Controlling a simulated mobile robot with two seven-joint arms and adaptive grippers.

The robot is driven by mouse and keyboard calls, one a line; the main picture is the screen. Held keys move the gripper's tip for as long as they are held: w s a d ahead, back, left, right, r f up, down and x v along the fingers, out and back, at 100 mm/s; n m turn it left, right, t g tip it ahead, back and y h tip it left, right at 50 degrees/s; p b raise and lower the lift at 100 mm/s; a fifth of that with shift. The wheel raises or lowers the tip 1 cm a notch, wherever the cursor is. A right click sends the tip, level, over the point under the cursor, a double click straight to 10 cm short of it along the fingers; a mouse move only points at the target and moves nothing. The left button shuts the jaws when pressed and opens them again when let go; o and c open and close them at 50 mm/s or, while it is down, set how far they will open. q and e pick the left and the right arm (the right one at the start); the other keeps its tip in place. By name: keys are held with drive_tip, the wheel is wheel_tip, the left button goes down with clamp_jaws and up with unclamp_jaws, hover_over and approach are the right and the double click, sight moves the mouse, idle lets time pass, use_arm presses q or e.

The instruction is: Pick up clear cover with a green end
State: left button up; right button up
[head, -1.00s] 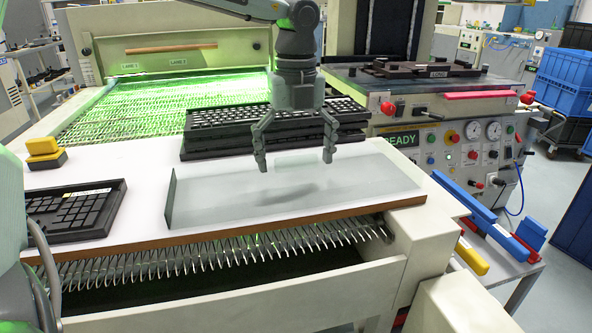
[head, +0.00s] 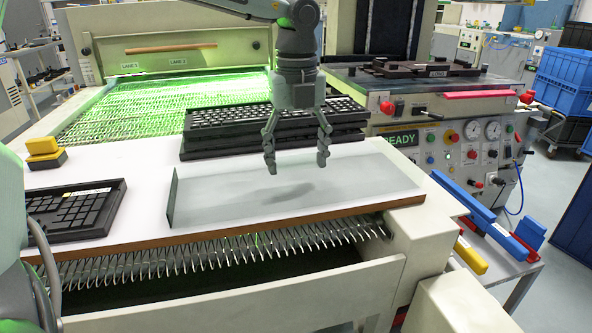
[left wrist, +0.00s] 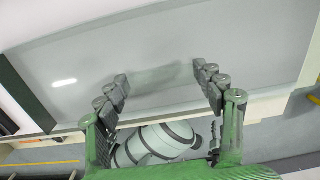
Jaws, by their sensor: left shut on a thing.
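The clear cover (head: 365,185) is a wide, see-through sheet lying across the white tabletop in the head view. Its upright dark green end (head: 172,197) is at the left. It also fills much of the left wrist view (left wrist: 250,45), with the dark green end (left wrist: 22,92) at the left. My left gripper (head: 297,170) points down over the middle of the cover, shut on it. In the left wrist view, a faint clear raised part lies between the fingertips (left wrist: 160,78). Whether the cover touches the table is hard to tell. My right gripper is not in view.
Stacked black keyboards (head: 215,145) stand just behind the cover. Another black keyboard (head: 75,207) lies to its left, with a yellow and black block (head: 43,153) beyond. A machine with knobs and gauges (head: 450,145) stands at the right. Metal springs (head: 215,257) run below the table's front edge.

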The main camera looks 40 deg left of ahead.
use_arm(q)
drive_tip(key=shift+s+a+f, duration=0.1)
drive_tip(key=shift+s+f, duration=0.25)
drive_tip(key=shift+f, duration=0.05)
drive_tip(key=r, duration=0.4)
drive_tip(key=shift+w+a+r, duration=0.25)
drive_tip(key=shift+a, duration=0.05)
drive_tip(key=w+a+r, duration=0.1)
drive_tip(key=a+r, duration=0.5)
drive_tip(key=a, duration=0.5)
drive_tip(key=shift+w+r, duration=0.3)
drive_tip(key=shift+r, duration=0.05)
drive_tip(key=o, duration=0.6)
drive_tip(key=shift+c, duration=0.2)
drive_tip(key=c, duration=0.6)
